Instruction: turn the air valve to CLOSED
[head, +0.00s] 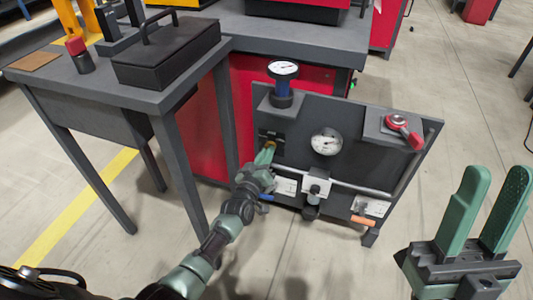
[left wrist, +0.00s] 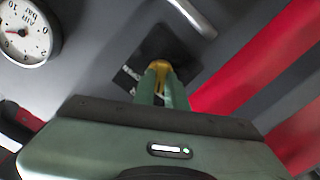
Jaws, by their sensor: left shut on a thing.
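A dark valve panel (head: 345,112) stands in the middle of the head view. On its left part is a small yellow valve handle (head: 271,143), mostly covered by my left gripper (head: 266,156). In the left wrist view, the green fingers of my left gripper (left wrist: 165,78) are closed around the yellow handle (left wrist: 160,65), in front of a dark square plate (left wrist: 185,48). Which way the handle points and its position marks cannot be read. My right gripper (head: 497,198) is at the lower right, away from the panel, its fingers apart and empty.
The panel also bears a round gauge (head: 326,141), a top gauge (head: 283,68), a red lever (head: 405,130), an orange handle (head: 363,220) and a blue handle (head: 266,197). A dark table (head: 165,98) stands close on the left. Floor in front is clear.

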